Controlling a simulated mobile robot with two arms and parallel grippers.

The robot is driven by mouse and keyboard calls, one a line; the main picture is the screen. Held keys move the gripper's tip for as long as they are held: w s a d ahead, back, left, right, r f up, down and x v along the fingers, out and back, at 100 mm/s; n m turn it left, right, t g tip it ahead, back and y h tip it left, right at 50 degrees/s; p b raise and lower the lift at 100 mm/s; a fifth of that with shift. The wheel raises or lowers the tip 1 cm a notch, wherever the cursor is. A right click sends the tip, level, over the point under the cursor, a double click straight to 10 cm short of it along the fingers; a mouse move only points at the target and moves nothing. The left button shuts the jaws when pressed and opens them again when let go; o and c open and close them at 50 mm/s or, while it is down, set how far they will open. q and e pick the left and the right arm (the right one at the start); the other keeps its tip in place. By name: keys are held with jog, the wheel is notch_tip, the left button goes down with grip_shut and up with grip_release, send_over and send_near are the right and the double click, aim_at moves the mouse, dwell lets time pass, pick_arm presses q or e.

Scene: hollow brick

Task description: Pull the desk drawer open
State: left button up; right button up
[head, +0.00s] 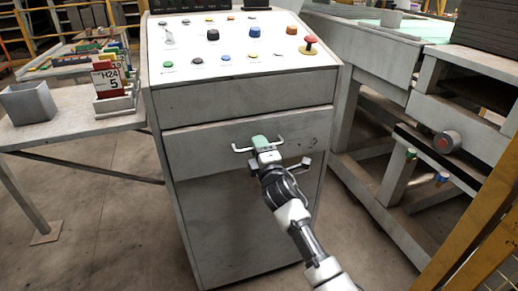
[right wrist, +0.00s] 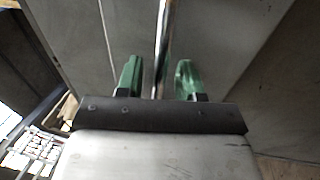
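The desk is a grey cabinet with a drawer (head: 215,134) in its front, below a plain upper panel. A thin metal handle (head: 240,149) sits on the drawer front. My right gripper (head: 260,142) is at the handle, with its green fingertips over the bar's middle. In the right wrist view, the shiny handle bar (right wrist: 163,45) runs between the two green fingers of my right gripper (right wrist: 159,80). The fingers are apart, with a gap on either side of the bar. The drawer looks shut. My left gripper is not in view.
A lower handle (head: 293,166) shows partly behind my right arm. A button panel (head: 232,47) tops the cabinet. A side table (head: 70,128) with a grey bin (head: 28,102) stands left, a workbench (head: 375,50) right. The floor in front of the cabinet looks clear.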

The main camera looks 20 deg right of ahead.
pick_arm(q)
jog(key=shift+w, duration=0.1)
pick_arm(e)
jog(key=shift+w, duration=0.1)
grip_shut()
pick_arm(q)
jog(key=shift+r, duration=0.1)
